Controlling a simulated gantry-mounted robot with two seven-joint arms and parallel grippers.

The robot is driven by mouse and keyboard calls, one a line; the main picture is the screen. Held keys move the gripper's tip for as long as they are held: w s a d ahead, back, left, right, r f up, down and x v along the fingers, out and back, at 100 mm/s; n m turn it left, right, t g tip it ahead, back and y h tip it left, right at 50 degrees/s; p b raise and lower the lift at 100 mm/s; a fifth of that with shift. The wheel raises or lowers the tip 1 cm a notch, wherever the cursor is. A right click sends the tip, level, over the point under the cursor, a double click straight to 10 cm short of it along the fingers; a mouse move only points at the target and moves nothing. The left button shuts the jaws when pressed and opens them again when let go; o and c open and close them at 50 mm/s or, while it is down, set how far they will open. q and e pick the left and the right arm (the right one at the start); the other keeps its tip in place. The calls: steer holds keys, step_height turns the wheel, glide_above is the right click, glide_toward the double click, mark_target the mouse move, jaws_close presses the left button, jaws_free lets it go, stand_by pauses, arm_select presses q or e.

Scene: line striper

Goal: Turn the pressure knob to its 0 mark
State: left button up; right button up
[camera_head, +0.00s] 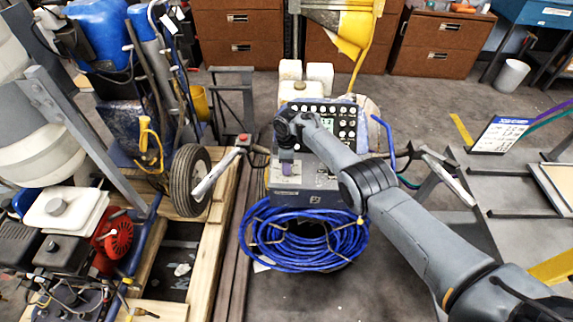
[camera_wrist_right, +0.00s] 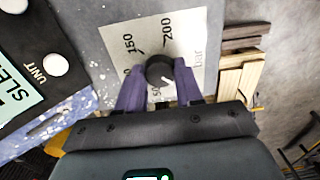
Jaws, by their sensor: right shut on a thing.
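The pressure knob (camera_wrist_right: 158,68) is a round black knob on a white dial plate (camera_wrist_right: 150,38) in the right wrist view. A short white line on the knob points toward the lower right of that view. My right gripper (camera_wrist_right: 159,76) has its two purple fingers closed on either side of the knob. In the head view my right gripper (camera_head: 287,168) is over the striper's console, and hides the knob. My left gripper is not in view.
A black control panel (camera_head: 345,132) with round buttons is above the knob. A blue hose coil (camera_head: 310,238) hangs below it. Handlebars stick out left (camera_head: 213,174) and right (camera_head: 448,178). Wooden pallets (camera_head: 222,215) and a wheeled machine (camera_head: 188,180) stand on the left.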

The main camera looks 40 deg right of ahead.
steer(key=o, duration=1)
steer(key=shift+o, duration=0.2)
steer(key=shift+r, duration=0.3)
step_height(320, 180, up, 10)
steer(key=p, duration=0.5)
steer(key=shift+w+d+r, duration=0.1)
